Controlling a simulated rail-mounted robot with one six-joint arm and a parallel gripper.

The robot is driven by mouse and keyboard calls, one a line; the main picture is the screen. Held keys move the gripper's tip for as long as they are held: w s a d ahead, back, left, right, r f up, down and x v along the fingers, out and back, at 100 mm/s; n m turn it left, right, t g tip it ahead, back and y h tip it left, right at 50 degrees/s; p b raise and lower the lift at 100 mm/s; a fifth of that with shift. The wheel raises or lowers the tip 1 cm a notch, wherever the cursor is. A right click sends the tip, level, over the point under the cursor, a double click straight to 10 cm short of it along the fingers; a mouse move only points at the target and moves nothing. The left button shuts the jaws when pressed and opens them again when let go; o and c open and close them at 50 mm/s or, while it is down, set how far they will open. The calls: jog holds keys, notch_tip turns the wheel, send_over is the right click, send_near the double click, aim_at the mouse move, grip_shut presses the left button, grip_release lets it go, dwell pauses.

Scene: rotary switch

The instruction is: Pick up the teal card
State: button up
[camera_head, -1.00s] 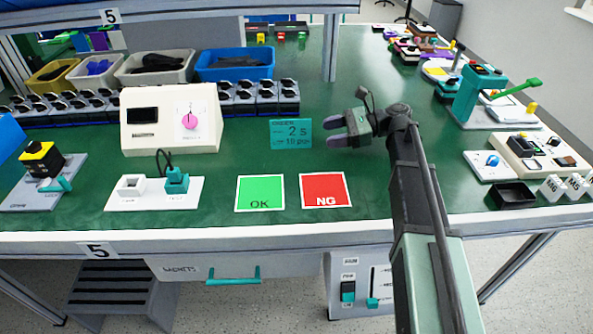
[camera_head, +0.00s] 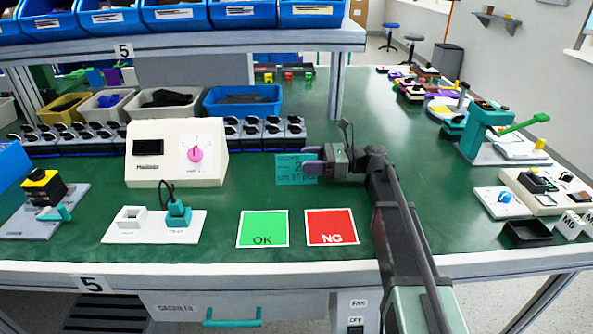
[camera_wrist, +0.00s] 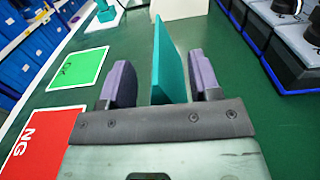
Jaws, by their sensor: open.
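The teal card (camera_head: 287,170) stands upright on the green bench, right of the white box with the pink knob. Its printed front is partly hidden by my gripper (camera_head: 315,161) in the head view. In the wrist view the card (camera_wrist: 168,62) shows nearly edge-on, between the two purple fingers of my gripper (camera_wrist: 162,82). The fingers are open, one on each side of the card, with a visible gap on both sides.
A green OK plate (camera_head: 262,228) and a red NG plate (camera_head: 331,226) lie in front of the card. The white box (camera_head: 177,153) with the pink knob stands to the left. A row of black holders (camera_head: 265,133) stands behind.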

jog(key=shift+s+a, duration=0.1)
jog(key=shift+a, duration=0.85)
jog(key=c, duration=1)
notch_tip(320, 180, up, 20)
jog(key=p, duration=2)
